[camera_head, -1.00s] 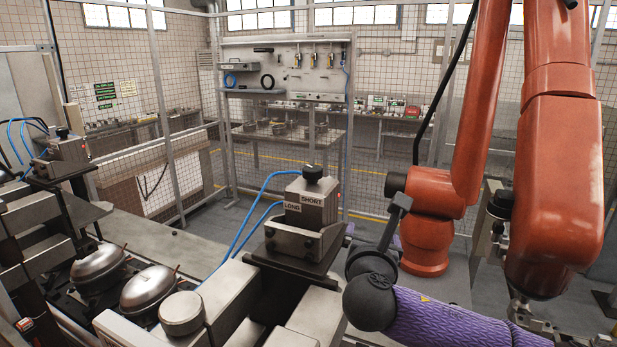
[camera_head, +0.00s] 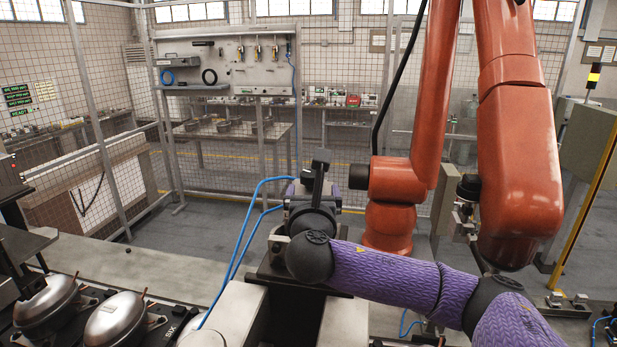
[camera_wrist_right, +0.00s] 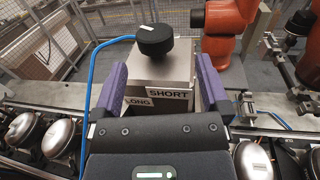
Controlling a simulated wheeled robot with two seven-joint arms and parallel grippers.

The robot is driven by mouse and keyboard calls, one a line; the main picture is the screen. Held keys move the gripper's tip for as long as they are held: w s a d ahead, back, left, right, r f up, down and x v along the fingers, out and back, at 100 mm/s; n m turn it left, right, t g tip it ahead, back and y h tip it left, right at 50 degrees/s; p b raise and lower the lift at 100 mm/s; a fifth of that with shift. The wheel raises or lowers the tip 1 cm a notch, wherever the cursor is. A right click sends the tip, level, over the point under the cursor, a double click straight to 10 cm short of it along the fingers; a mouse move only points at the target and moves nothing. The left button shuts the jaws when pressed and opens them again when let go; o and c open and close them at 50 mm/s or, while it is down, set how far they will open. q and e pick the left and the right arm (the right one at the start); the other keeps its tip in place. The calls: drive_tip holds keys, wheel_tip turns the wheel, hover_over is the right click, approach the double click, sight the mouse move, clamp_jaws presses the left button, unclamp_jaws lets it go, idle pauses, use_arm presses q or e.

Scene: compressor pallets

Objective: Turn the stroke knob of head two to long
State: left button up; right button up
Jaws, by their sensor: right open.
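The stroke knob is a round black knob (camera_wrist_right: 155,40) with a white mark, on top of a grey metal box (camera_wrist_right: 150,70) in the right wrist view. The box carries a LONG label (camera_wrist_right: 138,102) on the left and a SHORT label (camera_wrist_right: 170,94) on the right. My right gripper (camera_wrist_right: 160,66) is open, its purple fingers on either side of the box, below and nearer than the knob. I cannot tell whether they touch the box. My left gripper is not in view.
A blue hose (camera_head: 243,235) loops beside the box. Silver compressors (camera_head: 118,318) sit at the lower left. An orange robot arm (camera_head: 515,140) stands close on the right. Wire fencing and a tool board (camera_head: 225,65) are behind.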

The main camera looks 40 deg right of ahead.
sight(311, 184)
drive_tip(key=x, duration=0.3)
drive_tip(key=shift+w+a, duration=0.2)
drive_tip(key=shift+w, duration=0.1)
drive_tip(key=shift+w+d+p, duration=0.25)
drive_tip(key=shift+w+p, duration=0.05)
drive_tip(key=shift+d, duration=0.2)
drive_tip(key=shift+f, duration=0.1)
drive_tip(key=shift+c, duration=0.2)
